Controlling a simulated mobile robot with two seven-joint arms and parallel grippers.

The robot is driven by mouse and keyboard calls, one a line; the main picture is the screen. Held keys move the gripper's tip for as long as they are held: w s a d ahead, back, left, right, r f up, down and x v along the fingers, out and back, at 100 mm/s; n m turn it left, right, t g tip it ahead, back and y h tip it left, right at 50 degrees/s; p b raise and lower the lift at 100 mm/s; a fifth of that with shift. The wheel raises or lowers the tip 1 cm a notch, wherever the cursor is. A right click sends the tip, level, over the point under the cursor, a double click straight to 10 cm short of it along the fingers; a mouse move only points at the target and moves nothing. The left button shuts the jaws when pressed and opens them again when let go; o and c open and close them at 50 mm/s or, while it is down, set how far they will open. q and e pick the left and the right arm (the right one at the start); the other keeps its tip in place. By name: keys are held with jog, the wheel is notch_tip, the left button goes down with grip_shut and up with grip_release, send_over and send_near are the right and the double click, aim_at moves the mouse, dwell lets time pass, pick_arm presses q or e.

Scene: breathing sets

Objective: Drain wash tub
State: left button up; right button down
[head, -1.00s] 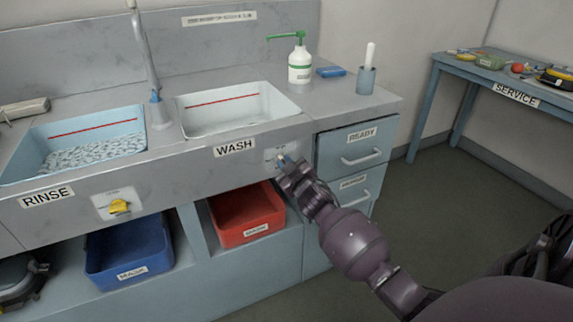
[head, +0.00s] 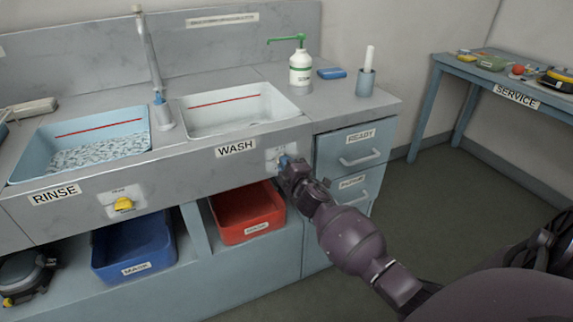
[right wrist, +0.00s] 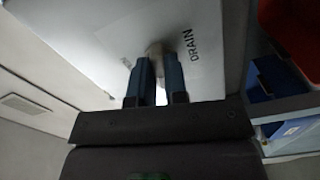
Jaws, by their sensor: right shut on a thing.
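The wash tub (head: 243,122) is a white basin with a red line inside, set in the counter above the WASH label. It looks empty of objects. Its drain control is on a pale plate (head: 273,154) on the counter front, right of the label. My right gripper (head: 285,162) is at this plate and covers most of the control. In the right wrist view, the gripper's two blue fingers (right wrist: 159,82) are shut on a pale drain knob (right wrist: 155,49) beside the word DRAIN. The knob's exact turn is hard to tell. My left gripper is not in view.
The rinse tub (head: 40,148) with pale bubbly contents is at left, with a yellow knob (head: 123,204) below it. Red (head: 249,222) and blue (head: 135,252) bins sit under the counter. A soap bottle (head: 300,70) stands behind. Floor at right is clear.

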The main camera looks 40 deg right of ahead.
jog(key=shift+n, duration=1.2)
jog(key=c, duration=1.1)
grip_release()
jog(key=shift+c, duration=0.2)
jog(key=shift+s, duration=0.15)
jog(key=p+v, duration=0.1)
jog(key=v, duration=0.9)
jog(key=shift+s+p, duration=0.3)
